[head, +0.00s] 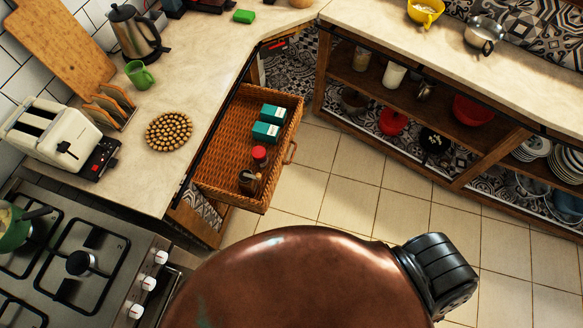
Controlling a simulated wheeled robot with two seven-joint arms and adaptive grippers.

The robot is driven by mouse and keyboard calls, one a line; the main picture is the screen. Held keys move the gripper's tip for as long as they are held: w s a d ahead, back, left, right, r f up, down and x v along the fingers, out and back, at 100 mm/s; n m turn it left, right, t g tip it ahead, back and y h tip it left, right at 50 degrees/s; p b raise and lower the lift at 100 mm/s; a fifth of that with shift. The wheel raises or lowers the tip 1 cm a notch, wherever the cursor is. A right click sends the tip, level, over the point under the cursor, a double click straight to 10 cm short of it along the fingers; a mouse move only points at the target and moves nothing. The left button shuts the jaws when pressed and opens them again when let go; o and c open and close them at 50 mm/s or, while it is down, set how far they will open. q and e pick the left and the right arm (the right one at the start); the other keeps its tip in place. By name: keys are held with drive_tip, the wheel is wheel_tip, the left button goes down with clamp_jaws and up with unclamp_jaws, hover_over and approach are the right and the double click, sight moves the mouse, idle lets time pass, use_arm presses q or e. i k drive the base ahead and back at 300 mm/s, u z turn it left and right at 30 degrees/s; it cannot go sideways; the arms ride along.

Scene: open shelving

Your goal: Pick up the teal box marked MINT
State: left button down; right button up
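Two small teal and white boxes lie in the open wicker drawer, the farther box (273,114) and the nearer box (266,131). Their lettering is too small to read, so I cannot tell which is marked MINT. The wicker drawer (222,172) is pulled out from under the left counter. Neither of my grippers is in view.
A red-lidded jar (259,155) and another jar (247,181) stand nearer in the drawer. The left counter (197,80) holds a toaster (50,138), a kettle (137,33) and a green mug (139,75). Tiled floor (345,190) is clear right of the drawer. Open shelving (450,125) stands beyond.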

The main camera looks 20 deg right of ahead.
sight(261, 131)
drive_tip(key=k, duration=0.75)
drive_tip(key=z, duration=0.8)
drive_tip(key=i, duration=1.1)
drive_tip(key=u, duration=0.4)
